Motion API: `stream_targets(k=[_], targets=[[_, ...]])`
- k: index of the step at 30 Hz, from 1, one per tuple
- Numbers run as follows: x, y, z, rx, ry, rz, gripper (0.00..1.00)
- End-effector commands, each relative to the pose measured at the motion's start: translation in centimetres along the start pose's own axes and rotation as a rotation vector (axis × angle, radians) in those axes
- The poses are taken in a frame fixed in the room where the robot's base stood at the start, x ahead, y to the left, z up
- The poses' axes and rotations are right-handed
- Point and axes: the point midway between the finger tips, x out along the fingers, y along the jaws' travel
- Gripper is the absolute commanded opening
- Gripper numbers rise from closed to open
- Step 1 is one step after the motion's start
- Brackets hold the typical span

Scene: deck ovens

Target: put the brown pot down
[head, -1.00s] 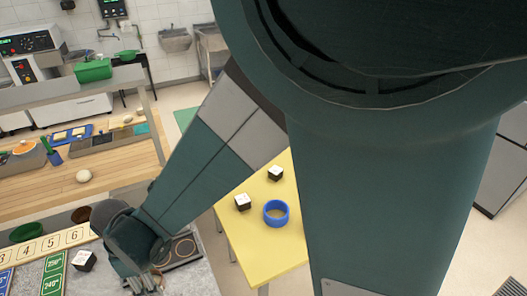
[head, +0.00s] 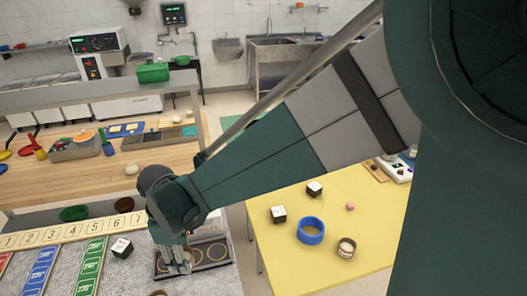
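My gripper (head: 175,266) points down over the left part of a dark plate with round rings (head: 210,254) on the grey counter. Its fingers are small and partly merge with the plate, so I cannot tell whether they are open or shut. No pot shows clearly between them. A small brown pot-like container (head: 345,250) with a pale top stands upright on the yellow table, well to the right of my gripper. A brown rounded edge (head: 158,293) shows at the bottom of the picture, mostly cut off. I cannot tell which one is the brown pot.
The yellow table (head: 290,268) also bears a blue ring (head: 311,230), two black-and-white cubes and a pink piece. A numbered strip (head: 70,232), coloured strips and a cube (head: 122,248) lie left of my gripper. A green bowl (head: 75,213) stands behind the strip.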

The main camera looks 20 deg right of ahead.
Motion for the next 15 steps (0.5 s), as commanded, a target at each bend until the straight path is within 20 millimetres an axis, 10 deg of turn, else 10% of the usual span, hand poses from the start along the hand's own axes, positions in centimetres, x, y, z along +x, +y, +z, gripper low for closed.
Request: stream_targets(k=[15], targets=[[-0.8,12.6,3.2,0.248,0.000,0.000,0.26]])
